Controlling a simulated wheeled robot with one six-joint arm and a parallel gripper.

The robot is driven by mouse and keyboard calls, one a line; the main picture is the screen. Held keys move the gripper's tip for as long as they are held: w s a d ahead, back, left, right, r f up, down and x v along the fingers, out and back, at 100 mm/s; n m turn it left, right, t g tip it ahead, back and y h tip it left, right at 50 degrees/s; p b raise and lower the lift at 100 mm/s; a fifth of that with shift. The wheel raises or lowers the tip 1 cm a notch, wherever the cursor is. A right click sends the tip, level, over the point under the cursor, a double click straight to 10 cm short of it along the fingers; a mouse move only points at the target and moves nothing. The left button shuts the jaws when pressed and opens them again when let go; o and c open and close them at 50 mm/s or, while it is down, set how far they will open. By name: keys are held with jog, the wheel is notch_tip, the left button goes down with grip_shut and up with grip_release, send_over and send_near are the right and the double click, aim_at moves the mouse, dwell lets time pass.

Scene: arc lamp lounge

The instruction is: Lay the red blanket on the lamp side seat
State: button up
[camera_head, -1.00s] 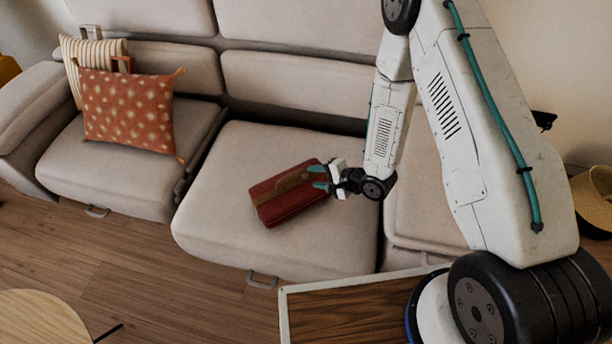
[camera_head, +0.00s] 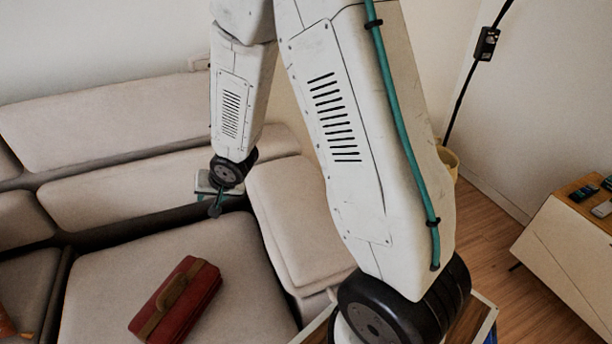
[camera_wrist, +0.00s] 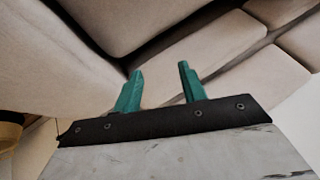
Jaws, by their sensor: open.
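The red blanket (camera_head: 178,302) is a folded bundle with a brown band around it. It lies on the sofa seat (camera_head: 105,275) at the lower left of the head view. My gripper (camera_head: 215,207) is up near the sofa back, above and apart from the blanket. In the wrist view its two green fingers (camera_wrist: 160,92) are spread with nothing between them, and only sofa cushions show beyond. The blanket is not in the wrist view. The lamp's dark pole (camera_head: 466,90) with a black switch box rises at the right, partly behind my arm.
The sofa armrest (camera_head: 290,205) is right of the seat, partly behind my arm. A yellow basket (camera_head: 449,160) stands by the lamp pole. A white cabinet (camera_head: 570,245) with small items on its wooden top is at the right. Wooden floor (camera_head: 487,200) is clear between them.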

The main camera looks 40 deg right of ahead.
jog(key=s+d+r+n+g+h, duration=0.1)
jog(key=s+d+r+h, duration=0.15)
jog(key=s+r, duration=0.45)
jog(key=s+d+r+n+g+h, duration=0.1)
jog(key=s+d+r, duration=0.3)
jog(key=r, duration=0.5)
jog(key=s+a+r+n+g+y, duration=0.1)
jog(key=s+r, duration=0.3)
jog(key=s, duration=0.7)
jog(key=s+a+r+n+g, duration=0.2)
jog(key=s+r, duration=0.2)
jog(key=s, duration=0.6)
jog(key=shift+s+r+n+g+y, duration=0.2)
jog(key=shift+s+n+g+y, duration=0.1)
jog(key=shift+s+g+y, duration=0.1)
